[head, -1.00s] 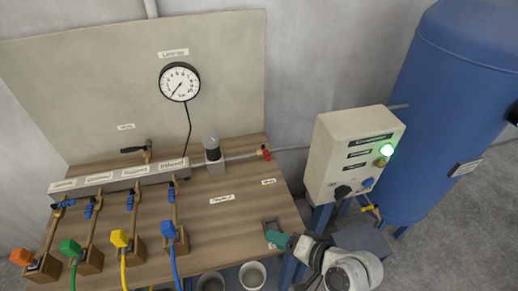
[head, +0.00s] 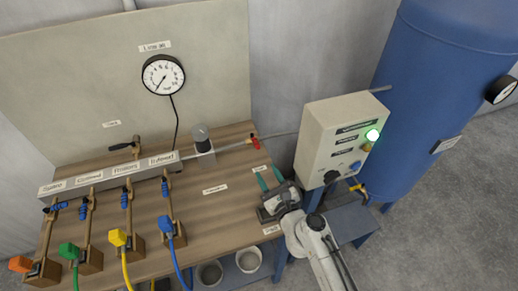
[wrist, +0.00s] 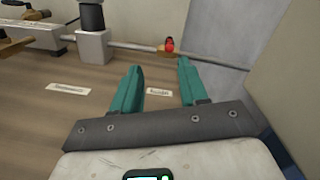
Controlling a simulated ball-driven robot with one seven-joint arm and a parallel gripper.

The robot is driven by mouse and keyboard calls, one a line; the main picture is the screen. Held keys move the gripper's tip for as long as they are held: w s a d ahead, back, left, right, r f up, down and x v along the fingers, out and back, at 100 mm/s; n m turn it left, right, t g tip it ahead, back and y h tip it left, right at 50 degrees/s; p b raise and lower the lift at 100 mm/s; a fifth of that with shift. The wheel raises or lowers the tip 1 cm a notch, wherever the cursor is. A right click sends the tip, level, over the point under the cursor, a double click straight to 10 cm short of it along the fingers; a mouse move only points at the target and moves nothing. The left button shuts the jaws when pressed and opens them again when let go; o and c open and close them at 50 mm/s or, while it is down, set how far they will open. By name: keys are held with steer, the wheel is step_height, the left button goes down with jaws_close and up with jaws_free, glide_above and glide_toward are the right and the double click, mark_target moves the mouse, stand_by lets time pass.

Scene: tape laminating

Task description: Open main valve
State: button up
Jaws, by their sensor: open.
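A small valve with a red handle (head: 254,141) sits on the grey pipe at the back right of the bench, left of the control box. It also shows in the wrist view (wrist: 169,46), just beyond my fingertips. I cannot read which label names it as the main valve. My gripper (head: 269,177) has green fingers and is over the bench's right edge, pointing toward the back. In the wrist view its fingers (wrist: 160,68) are apart with nothing between them. The red handle is ahead of that gap, not touched.
The control box (head: 338,146) with a lit green lamp stands right of my gripper, before the blue tank (head: 445,100). A dark-topped cylinder unit (head: 201,146) sits on the pipe left of the valve. Coloured hose connectors (head: 118,238) line the bench's left. The bench between is clear.

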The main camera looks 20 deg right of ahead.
mark_target(256, 143)
steer(key=shift+w+d+f+m+h, duration=0.15)
steer(key=shift+d+f+m+h, duration=0.15)
steer(key=shift+m, duration=0.25)
steer(key=shift+w+d+f+m+h, duration=0.1)
steer(key=shift+d+f+m+h, duration=0.15)
steer(key=shift+m, duration=0.3)
steer(key=shift+w, duration=0.3)
steer(key=w+b, duration=0.2)
steer(key=w, duration=0.8)
steer(key=shift+c, duration=0.2)
jaws_close()
